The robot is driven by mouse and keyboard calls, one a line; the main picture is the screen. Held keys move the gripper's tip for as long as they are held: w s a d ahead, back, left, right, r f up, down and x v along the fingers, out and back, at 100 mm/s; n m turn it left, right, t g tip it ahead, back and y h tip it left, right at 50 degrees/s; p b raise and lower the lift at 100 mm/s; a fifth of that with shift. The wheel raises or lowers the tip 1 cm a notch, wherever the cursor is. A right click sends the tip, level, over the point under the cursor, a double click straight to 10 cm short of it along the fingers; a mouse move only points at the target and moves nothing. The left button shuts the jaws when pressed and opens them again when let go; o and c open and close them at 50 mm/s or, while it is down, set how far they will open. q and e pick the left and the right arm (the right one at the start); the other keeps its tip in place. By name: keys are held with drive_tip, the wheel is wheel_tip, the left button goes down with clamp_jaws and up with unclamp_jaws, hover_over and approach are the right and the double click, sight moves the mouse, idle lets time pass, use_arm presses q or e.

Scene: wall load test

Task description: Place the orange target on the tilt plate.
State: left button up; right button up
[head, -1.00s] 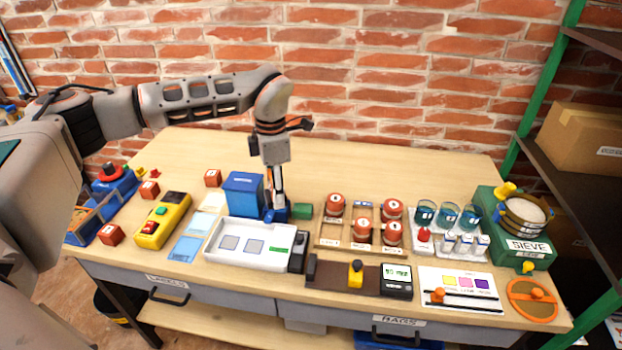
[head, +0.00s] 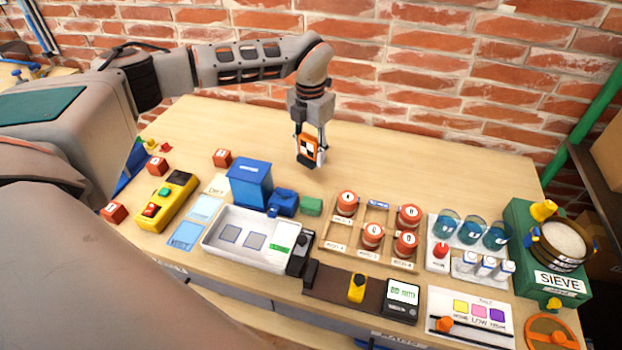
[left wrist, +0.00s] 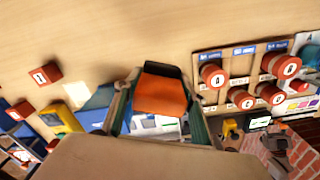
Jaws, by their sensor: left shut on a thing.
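The orange target (head: 309,151), a small block with a black-and-white marked face, is held up above the bare back part of the bench. My left gripper (head: 311,147) is shut on it, with its fingers pointing down. In the left wrist view the target (left wrist: 160,95) shows its orange side and dark top between the two fingers (left wrist: 157,113). I cannot tell for certain which thing is the tilt plate. My right gripper is not in view.
A white tray (head: 222,252) is in front. Red-capped jars (head: 372,235) stand to the right, and a green sieve stand (head: 521,230) further right. The bench's back is clear.

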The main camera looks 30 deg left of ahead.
use_arm(q)
hover_over(311, 189)
wheel_tip(311, 189, down, 6)
drive_tip(key=shift+r, duration=0.25)
wheel_tip(311, 189, down, 5)
drive_tip(key=shift+p, duration=0.35)
drive_tip(key=shift+f, duration=0.2)
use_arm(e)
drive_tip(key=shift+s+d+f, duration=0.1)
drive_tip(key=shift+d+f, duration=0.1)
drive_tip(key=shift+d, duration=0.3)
use_arm(q)
drive_tip(key=shift+f, duration=0.15)
drive_tip(key=o, duration=1.3)
drive_tip(key=shift+c, duration=0.2)
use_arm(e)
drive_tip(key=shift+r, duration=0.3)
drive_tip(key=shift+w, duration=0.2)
